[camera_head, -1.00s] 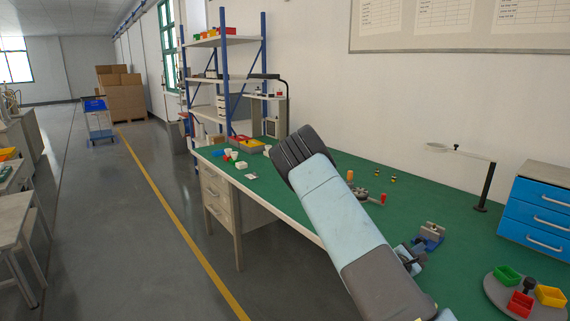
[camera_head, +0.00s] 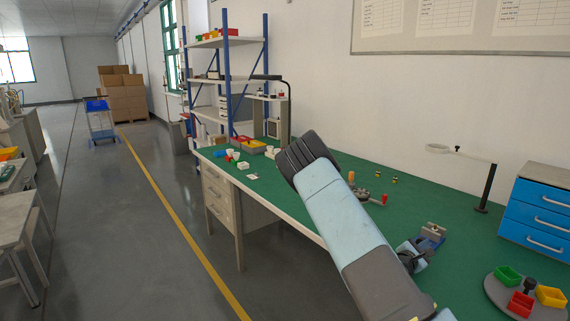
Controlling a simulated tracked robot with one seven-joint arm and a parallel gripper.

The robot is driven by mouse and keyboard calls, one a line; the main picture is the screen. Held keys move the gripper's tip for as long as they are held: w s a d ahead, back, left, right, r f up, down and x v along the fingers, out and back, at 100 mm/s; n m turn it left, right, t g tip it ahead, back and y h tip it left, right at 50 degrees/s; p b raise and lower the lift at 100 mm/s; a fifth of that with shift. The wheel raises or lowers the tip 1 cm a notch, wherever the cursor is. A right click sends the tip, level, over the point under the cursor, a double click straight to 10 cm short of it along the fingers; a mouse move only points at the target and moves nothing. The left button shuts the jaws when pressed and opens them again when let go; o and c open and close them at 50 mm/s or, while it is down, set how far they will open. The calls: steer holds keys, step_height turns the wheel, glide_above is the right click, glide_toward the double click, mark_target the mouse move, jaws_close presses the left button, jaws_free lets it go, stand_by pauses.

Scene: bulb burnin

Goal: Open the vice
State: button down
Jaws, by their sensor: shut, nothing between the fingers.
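The vice (camera_head: 433,233) is a small blue body with a grey metal block on top. It stands on the green bench top, right of my arm. My gripper (camera_head: 416,258) shows small and partly hidden behind my own raised arm, close to the near left side of the vice. It is shut and holds nothing. I cannot tell whether it touches the vice. The opening between the vice jaws is too small to make out, and its lower near side is partly covered.
A round tray (camera_head: 493,290) with green, red and yellow bins stands at the right front. Blue drawers (camera_head: 537,215) and a black lamp stand (camera_head: 486,188) are behind it. A fixture with a red-tipped handle (camera_head: 370,197) lies farther back. The green bench (camera_head: 465,250) is bare between them.

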steer(key=shift+w+d+r, duration=0.3)
steer(key=shift+w+r, duration=0.2)
steer(key=shift+r, duration=0.05)
steer(key=shift+w+a+r, duration=0.35)
steer(key=shift+w, duration=0.1)
steer(key=shift+w+a, duration=0.1)
stand_by(0.3)
steer(key=shift+r, duration=0.3)
stand_by(0.5)
steer(key=shift+f+v, duration=0.2)
steer(key=shift+v, duration=1.3)
steer(key=shift+f+v, duration=0.15)
steer(key=shift+v, duration=1.35)
